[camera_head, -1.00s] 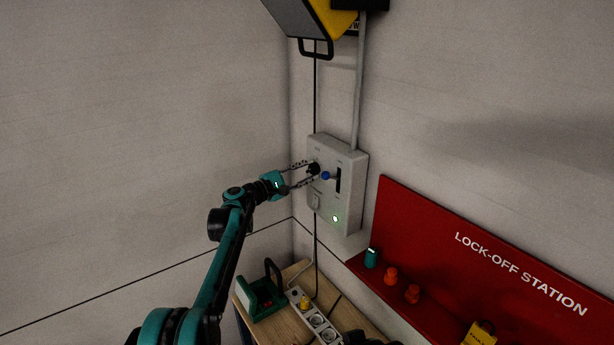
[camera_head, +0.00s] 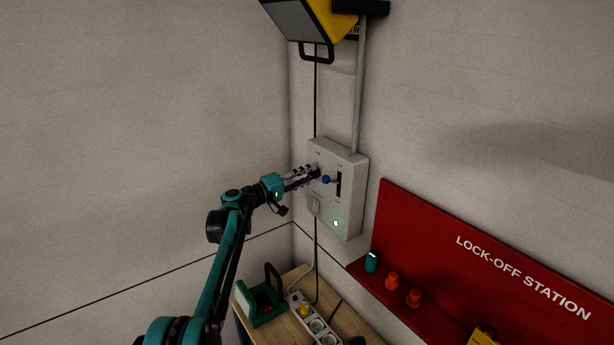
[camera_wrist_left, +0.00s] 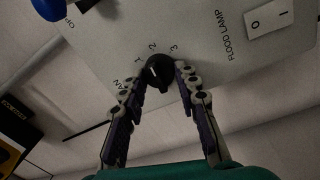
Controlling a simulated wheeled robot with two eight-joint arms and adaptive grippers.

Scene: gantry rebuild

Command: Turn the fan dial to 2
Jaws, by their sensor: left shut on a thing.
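The grey control box (camera_head: 348,205) is on the wall near the corner in the head view. My left gripper (camera_head: 314,172) reaches it from the left and covers the fan dial there. In the left wrist view, the black round fan dial (camera_wrist_left: 159,73) sits between the two fingertips of my left gripper (camera_wrist_left: 160,84), which is shut on it. The numbers 1, 2 and 3 are printed around the dial. A small pale mark shows on the dial, but I cannot tell exactly which number it points to. My right gripper is not in view.
A blue-knobbed lever (camera_head: 326,179) stands out close beside the fingers. The flood lamp switch (camera_wrist_left: 268,18) is on the same panel. A yellow lamp (camera_head: 337,18) hangs above. Below are a wooden bench (camera_head: 285,329), a power strip (camera_head: 315,324) and a red lock-off board (camera_head: 420,225).

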